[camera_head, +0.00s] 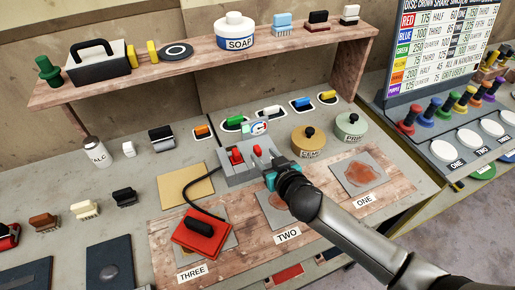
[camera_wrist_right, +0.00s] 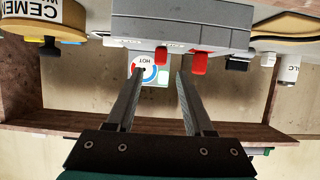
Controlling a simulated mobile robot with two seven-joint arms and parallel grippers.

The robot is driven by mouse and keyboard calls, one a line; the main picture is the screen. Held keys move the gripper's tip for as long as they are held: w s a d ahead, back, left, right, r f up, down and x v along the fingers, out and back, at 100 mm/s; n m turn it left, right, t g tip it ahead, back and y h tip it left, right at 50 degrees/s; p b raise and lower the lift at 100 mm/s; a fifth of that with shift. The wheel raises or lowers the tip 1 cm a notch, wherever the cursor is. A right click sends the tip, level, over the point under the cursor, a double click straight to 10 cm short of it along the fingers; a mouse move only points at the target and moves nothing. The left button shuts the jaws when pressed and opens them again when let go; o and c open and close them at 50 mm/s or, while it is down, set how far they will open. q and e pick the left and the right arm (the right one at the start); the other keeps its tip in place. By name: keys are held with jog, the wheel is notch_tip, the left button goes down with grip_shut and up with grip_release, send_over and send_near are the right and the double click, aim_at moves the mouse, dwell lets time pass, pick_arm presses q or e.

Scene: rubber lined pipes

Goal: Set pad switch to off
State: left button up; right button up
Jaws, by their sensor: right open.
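A black cable runs from the box to a red pad (camera_head: 201,236) with a black handle. My right gripper (camera_wrist_right: 161,75) is open and empty, its fingertips close to the switches; contact cannot be told. My left gripper is out of view.
A cement tin (camera_head: 308,142) and a green tin (camera_head: 351,127) stand right of the box. A wooden shelf (camera_head: 200,65) with soap and brushes spans the back. Numbered patches lie on a wooden board (camera_head: 330,215) in front. A talc bottle (camera_head: 94,149) stands left.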

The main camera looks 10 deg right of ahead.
aim_at(258, 148)
jog(key=shift+b+x, duration=0.55)
jog(key=shift+x, duration=2.5)
jog(key=shift+c, duration=0.4)
grip_shut()
